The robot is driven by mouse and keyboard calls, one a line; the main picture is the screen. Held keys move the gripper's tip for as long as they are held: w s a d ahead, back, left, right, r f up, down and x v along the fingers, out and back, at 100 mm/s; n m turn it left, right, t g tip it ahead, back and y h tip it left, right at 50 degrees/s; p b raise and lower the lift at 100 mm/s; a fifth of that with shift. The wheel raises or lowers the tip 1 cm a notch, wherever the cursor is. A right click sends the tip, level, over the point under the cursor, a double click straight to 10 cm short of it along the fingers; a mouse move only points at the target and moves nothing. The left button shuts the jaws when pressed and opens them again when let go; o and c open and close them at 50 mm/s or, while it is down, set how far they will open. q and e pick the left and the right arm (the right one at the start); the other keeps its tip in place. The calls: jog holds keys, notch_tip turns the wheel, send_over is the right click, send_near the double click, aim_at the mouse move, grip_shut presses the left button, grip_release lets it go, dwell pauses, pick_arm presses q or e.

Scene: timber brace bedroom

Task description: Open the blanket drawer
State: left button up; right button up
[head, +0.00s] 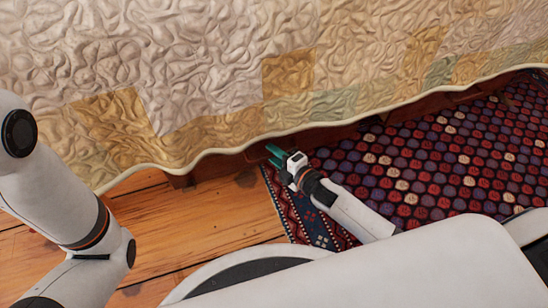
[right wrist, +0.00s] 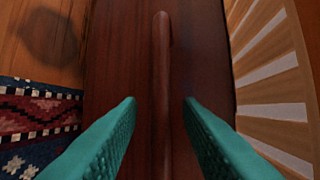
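The bed's dark red-brown wooden drawer front (head: 215,168) shows as a thin strip under the hanging quilt in the head view. In the right wrist view the drawer front (right wrist: 118,60) fills the middle, with a long rounded wooden handle (right wrist: 162,90) running down it. My right gripper (head: 272,154) is at the drawer front, just below the quilt's edge. Its teal fingers (right wrist: 158,130) are open, one on each side of the handle, with gaps between. The quilt hides most of the drawer in the head view. My left arm shows at the left, but its gripper is out of view.
A pale patchwork quilt (head: 200,80) hangs over the bed just above my right gripper. A patterned red and blue rug (head: 430,160) lies on the plank floor (head: 180,225) in front. A tan surface with pale stripes (right wrist: 275,75) is at the right of the wrist view.

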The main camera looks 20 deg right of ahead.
jog(key=shift+w+a, duration=0.1)
jog(key=shift+w, duration=0.15)
grip_shut()
jog(key=shift+s, duration=0.15)
